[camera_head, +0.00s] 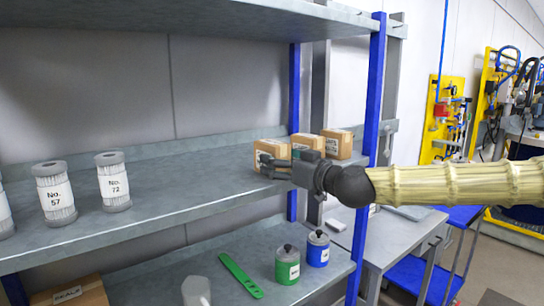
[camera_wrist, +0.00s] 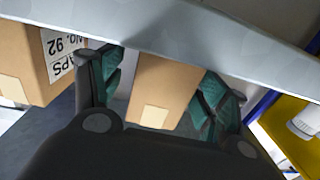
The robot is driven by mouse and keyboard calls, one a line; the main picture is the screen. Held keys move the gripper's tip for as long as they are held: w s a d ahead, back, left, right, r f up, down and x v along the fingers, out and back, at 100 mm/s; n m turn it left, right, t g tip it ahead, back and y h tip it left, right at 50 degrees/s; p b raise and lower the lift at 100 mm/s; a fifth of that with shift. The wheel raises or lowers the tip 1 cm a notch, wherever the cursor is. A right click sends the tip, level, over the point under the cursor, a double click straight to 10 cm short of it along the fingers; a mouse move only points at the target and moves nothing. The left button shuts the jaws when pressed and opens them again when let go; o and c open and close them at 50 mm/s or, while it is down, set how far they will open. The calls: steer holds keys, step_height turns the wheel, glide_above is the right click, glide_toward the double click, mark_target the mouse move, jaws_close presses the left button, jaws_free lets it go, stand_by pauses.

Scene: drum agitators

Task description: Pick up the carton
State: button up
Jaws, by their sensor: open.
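Three brown cartons stand on the middle shelf in the head view: a left one (camera_head: 268,150), a middle one (camera_head: 308,142) and a right one (camera_head: 338,144). My gripper (camera_head: 264,165) reaches in from the right, in front of the left carton, and hides part of it. In the wrist view a carton (camera_wrist: 164,88) lies between my two open fingers, with a finger on each side. I cannot tell whether the fingers touch it. Another carton (camera_wrist: 32,60) with a "NO. 92" label is just left of the left finger.
The grey middle shelf (camera_head: 180,200) also holds white-labelled filter cartridges (camera_head: 114,184) at left. An upper shelf (camera_head: 210,22) is above, with a blue post (camera_head: 375,85) at right. Below are a green canister (camera_head: 288,266), a blue canister (camera_head: 318,250) and a green tool (camera_head: 240,276).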

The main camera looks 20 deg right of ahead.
steer(key=shift+p+x, duration=0.55)
steer(key=shift+x, duration=1.1)
steer(key=shift+s+r, duration=0.1)
steer(key=c, duration=1.2)
